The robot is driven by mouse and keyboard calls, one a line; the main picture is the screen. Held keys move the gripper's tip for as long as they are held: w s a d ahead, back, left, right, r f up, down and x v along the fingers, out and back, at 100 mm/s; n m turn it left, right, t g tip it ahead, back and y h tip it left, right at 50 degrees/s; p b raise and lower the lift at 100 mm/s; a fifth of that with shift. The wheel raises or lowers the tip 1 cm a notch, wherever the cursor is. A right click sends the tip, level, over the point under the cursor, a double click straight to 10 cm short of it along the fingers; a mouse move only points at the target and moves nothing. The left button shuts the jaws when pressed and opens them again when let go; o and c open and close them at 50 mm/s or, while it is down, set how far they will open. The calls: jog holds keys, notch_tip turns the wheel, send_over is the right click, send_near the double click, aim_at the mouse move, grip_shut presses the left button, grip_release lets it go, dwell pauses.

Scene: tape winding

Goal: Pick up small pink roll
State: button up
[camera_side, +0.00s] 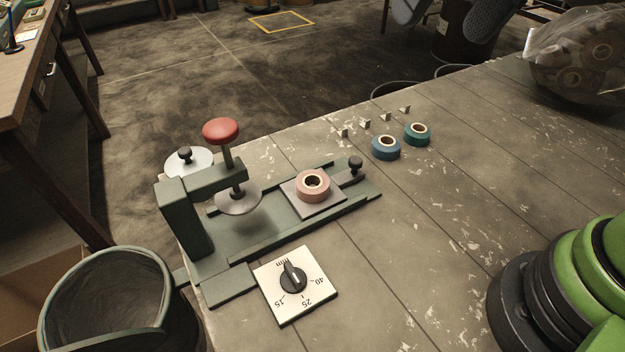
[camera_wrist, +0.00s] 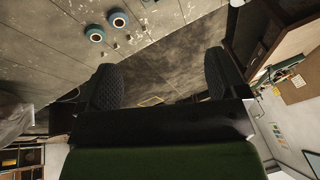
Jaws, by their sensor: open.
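The small pink roll (camera_side: 313,186) lies flat on the square plate (camera_side: 327,205) of the green winding machine (camera_side: 240,240) in the side view. Its cream core faces up. My gripper (camera_side: 448,15) shows at the top edge of the side view, far behind and to the right of the roll. In the wrist view my gripper (camera_wrist: 164,82) has its two black fingers wide apart with nothing between them. The pink roll is not in the wrist view.
A blue roll (camera_side: 386,147) and a teal roll (camera_side: 417,134) lie on the table near several small metal pieces. A red-knobbed press (camera_side: 221,131) stands left of the pink roll. A dial plate (camera_side: 295,283) lies in front. A bin (camera_side: 110,300) stands at lower left.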

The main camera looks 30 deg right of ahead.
jog(key=w+a+f+g, duration=0.2)
jog(key=w+a+f, duration=0.2)
jog(key=w+f, duration=0.1)
jog(key=n+g+h, duration=0.2)
send_over(313, 182)
jog(key=s+a, duration=0.1)
jog(key=s, duration=0.1)
notch_tip(313, 182, down, 13)
notch_tip(313, 182, down, 4)
jog(key=shift+f, duration=0.1)
jog(key=shift+w+f, duration=0.2)
jog(key=shift+f, duration=2.55)
jog(key=c, duration=1.1)
